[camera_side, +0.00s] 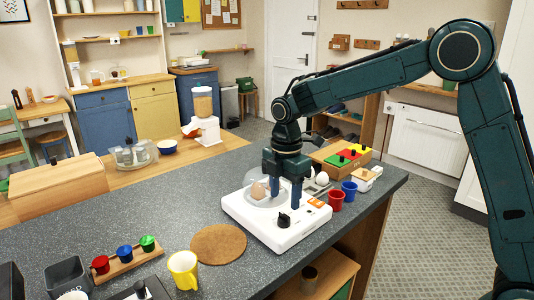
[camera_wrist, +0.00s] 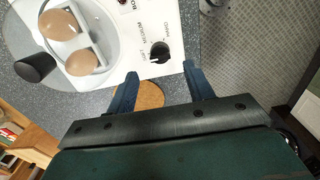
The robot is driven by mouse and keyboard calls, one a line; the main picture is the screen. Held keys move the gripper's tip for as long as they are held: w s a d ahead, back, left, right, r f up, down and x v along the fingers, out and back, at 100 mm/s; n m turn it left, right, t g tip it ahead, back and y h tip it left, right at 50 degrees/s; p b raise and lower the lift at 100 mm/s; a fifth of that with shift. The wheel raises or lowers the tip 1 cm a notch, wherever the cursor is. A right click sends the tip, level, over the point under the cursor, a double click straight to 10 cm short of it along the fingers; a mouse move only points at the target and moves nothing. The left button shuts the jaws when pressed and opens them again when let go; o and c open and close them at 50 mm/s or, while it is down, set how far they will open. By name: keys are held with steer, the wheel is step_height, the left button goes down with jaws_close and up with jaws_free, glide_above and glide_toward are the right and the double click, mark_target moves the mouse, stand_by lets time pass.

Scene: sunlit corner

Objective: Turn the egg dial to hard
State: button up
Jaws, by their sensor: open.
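The egg cooker (camera_side: 262,230) is a white base with a clear dome over brown eggs (camera_wrist: 82,62). Its black dial (camera_side: 284,220) sits on the front part of the base. In the wrist view the dial (camera_wrist: 160,52) has printed words around it, among them what looks like MEDIUM and HARD; which one it points to I cannot tell. My gripper (camera_side: 286,196) points down, open and empty, just above and behind the dial. In the wrist view my gripper (camera_wrist: 160,70) has its fingertips spread to either side below the dial, with no clear contact.
Red and blue cups (camera_side: 336,200) stand right of the cooker. A cork mat (camera_side: 218,244), a yellow mug (camera_side: 183,270) and a rack of coloured knobs (camera_side: 125,260) lie left. Behind is a box with coloured panels (camera_side: 345,155).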

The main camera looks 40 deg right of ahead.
mark_target(284, 215)
steer(key=shift+f, duration=3.1)
steer(key=c, duration=1)
